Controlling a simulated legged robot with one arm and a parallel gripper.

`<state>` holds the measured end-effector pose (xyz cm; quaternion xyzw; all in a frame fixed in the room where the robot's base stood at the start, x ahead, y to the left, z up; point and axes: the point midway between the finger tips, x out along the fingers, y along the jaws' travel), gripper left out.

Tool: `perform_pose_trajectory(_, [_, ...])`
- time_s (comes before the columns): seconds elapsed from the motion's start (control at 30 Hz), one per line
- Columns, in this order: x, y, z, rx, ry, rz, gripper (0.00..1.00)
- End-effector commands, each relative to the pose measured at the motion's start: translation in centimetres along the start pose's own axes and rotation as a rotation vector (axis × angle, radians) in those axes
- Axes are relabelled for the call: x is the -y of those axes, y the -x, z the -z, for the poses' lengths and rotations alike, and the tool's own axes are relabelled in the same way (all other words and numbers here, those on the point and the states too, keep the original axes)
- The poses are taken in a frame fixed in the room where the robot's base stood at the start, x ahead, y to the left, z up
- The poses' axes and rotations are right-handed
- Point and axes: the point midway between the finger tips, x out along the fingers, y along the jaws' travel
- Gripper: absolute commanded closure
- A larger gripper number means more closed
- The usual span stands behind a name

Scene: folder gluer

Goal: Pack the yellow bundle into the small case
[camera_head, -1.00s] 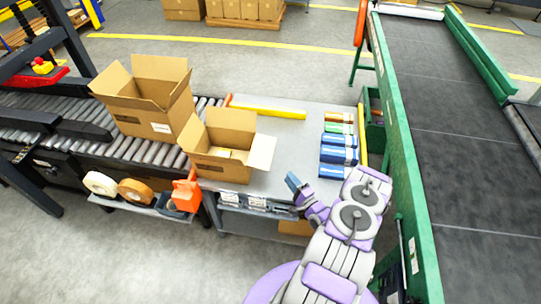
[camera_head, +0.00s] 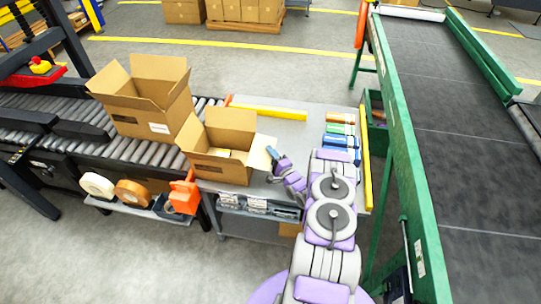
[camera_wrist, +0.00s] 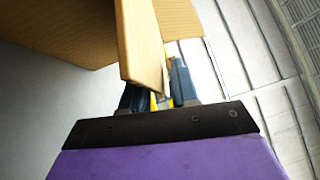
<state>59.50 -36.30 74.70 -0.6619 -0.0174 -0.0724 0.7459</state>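The small case (camera_head: 217,168) is an open cardboard box on the grey table, flaps up, with one flap (camera_head: 262,153) leaning out to its right. Something pale yellow (camera_head: 220,152) shows inside; I cannot tell whether it is the yellow bundle. My gripper (camera_head: 271,153) is at the right flap, outside the box opening. In the wrist view my gripper (camera_wrist: 160,92) has its dark blue fingers spaced apart, with a cardboard flap (camera_wrist: 143,45) crossing in front. Yellow slivers (camera_wrist: 154,103) show between the fingers; the flap hides whether they are a held bundle.
A larger open carton (camera_head: 150,112) stands on the roller conveyor (camera_head: 75,150) at left. Several coloured bundles (camera_head: 341,142) lie in a row at the table's right. A yellow bar (camera_head: 268,112) edges the table's back. The green-framed belt (camera_head: 405,170) rises at right.

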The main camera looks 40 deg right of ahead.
Motion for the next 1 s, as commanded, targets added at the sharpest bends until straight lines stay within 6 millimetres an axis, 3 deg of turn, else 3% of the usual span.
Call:
perform_pose_trajectory(0.27, [-0.01,-0.08,0.01,-0.001,-0.001,0.0,0.72])
perform_pose_trajectory(0.57, [-0.03,-0.07,0.01,0.0,-0.001,-0.001,1.0])
perform_pose_trajectory(1.0, [-0.18,-0.07,-0.01,0.0,-0.002,-0.004,1.0])
